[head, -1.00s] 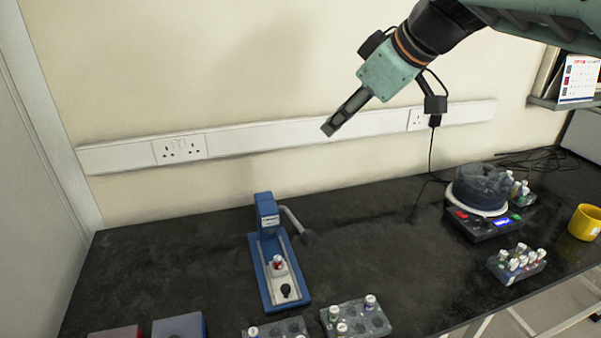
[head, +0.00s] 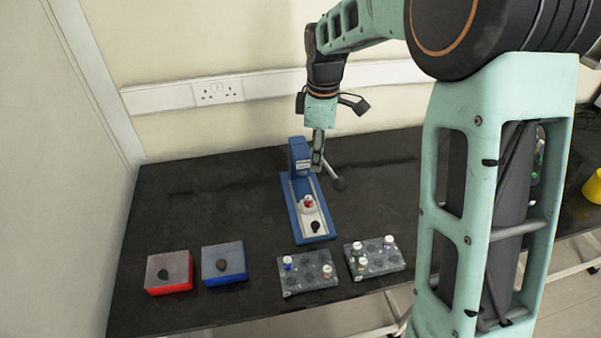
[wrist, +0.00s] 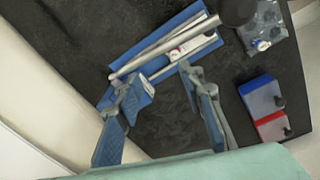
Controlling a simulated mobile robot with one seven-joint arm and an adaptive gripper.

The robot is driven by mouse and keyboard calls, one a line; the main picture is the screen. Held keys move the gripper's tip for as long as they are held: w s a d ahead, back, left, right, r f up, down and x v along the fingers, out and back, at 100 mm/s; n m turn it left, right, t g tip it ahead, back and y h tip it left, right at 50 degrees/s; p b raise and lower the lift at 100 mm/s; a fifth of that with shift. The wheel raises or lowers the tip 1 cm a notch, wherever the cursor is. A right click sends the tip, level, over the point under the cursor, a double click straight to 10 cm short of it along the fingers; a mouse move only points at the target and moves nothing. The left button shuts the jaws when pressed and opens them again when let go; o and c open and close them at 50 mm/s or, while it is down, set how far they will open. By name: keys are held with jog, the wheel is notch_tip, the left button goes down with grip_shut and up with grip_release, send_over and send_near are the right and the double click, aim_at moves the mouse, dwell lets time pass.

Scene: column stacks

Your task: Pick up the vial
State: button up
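A vial with a red and white cap (head: 307,202) stands upright on the bed of a blue press-like device (head: 328,230). In the wrist view the vial (wrist: 175,54) shows partly behind the device's grey lever. My gripper (head: 317,168) points down near the device's blue column, above and behind the vial. In the wrist view my gripper (wrist: 160,82) has its two fingers well apart, with nothing held between them. More vials with white caps stand in two grey racks, the left rack (head: 308,270) and the right rack (head: 375,258).
The device's grey lever (head: 330,175) with a dark knob sticks out close to my fingers. A red block (head: 170,285) and a blue block (head: 236,275) sit at the front left. The black bench (head: 220,205) is clear left of the device. A yellow cup (head: 592,187) stands far right.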

notch_tip(320, 180, down, 3)
jog(key=s+a+n, duration=0.1)
jog(key=s+a, duration=0.1)
send_over(308, 197)
jog(key=shift+g, duration=0.4)
jog(key=f, duration=0.2)
jog(key=f+p, duration=0.1)
jog(key=f, duration=0.2)
jog(key=shift+s, duration=0.2)
jog(key=shift+w+f, duration=0.15)
jog(key=shift+f, duration=2.75)
jog(key=shift+c, duration=0.6)
grip_shut()
jog(key=shift+r, duration=0.1)
